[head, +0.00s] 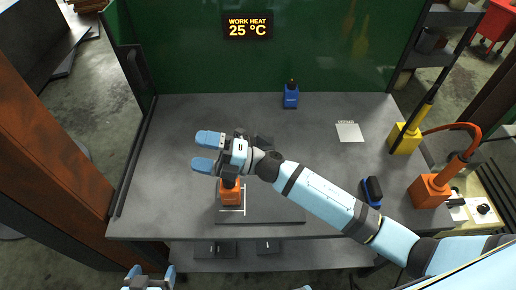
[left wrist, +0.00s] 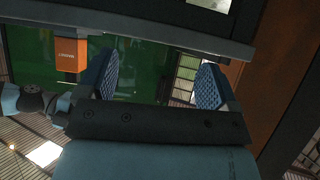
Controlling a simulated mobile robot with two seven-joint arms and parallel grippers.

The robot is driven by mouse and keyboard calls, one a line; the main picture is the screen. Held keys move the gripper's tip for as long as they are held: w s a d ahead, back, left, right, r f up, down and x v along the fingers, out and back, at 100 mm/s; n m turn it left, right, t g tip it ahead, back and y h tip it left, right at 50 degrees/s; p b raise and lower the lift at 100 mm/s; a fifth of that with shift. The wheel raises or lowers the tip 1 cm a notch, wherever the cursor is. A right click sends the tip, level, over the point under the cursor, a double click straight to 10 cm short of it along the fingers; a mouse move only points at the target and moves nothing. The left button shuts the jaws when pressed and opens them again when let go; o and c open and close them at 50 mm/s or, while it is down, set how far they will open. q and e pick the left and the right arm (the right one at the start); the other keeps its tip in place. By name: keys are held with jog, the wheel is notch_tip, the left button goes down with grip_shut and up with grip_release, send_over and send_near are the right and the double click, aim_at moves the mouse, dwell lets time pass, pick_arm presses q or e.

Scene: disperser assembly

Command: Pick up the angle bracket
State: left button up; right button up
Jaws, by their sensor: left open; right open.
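I cannot make out the angle bracket for certain in either view. A small dark piece (head: 264,141) shows just behind my right gripper; I cannot tell whether it is a separate part. My right gripper (head: 206,152) is open over the left part of the grey workbench (head: 310,165), its light blue fingers pointing left with nothing between them. My left gripper (head: 149,275) is open at the bottom edge of the head view, in front of the bench. Its two textured fingers stand apart and empty in the left wrist view (left wrist: 158,85).
An orange block (head: 231,195) with a dark top stands below my right gripper. A blue bottle-like item (head: 291,98), a pale plate (head: 349,132), a blue-black item (head: 372,190), and yellow (head: 404,139) and orange (head: 429,191) tools stand farther right. Dark pieces lie on the lower shelf (head: 310,257).

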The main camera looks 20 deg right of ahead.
notch_tip(320, 180, down, 3)
jog(key=w+a+n+g+h+b, duration=0.1)
jog(key=a+n+g+h+b, duration=0.15)
jog(key=n+g, duration=0.65)
jog(key=n+t+h+b, duration=0.2)
jog(key=n+h+b, duration=0.7)
jog(key=h, duration=0.9)
send_over(260, 135)
jog(key=p, duration=0.1)
notch_tip(260, 135, down, 3)
jog(key=shift+n, duration=0.4)
notch_tip(260, 135, down, 8)
jog(key=shift+w, duration=0.1)
jog(key=shift+d+f, duration=0.1)
jog(key=shift+f, duration=2.65)
jog(key=shift+c, duration=0.4)
jog(key=shift+r, duration=0.1)
jog(key=c, duration=1.3)
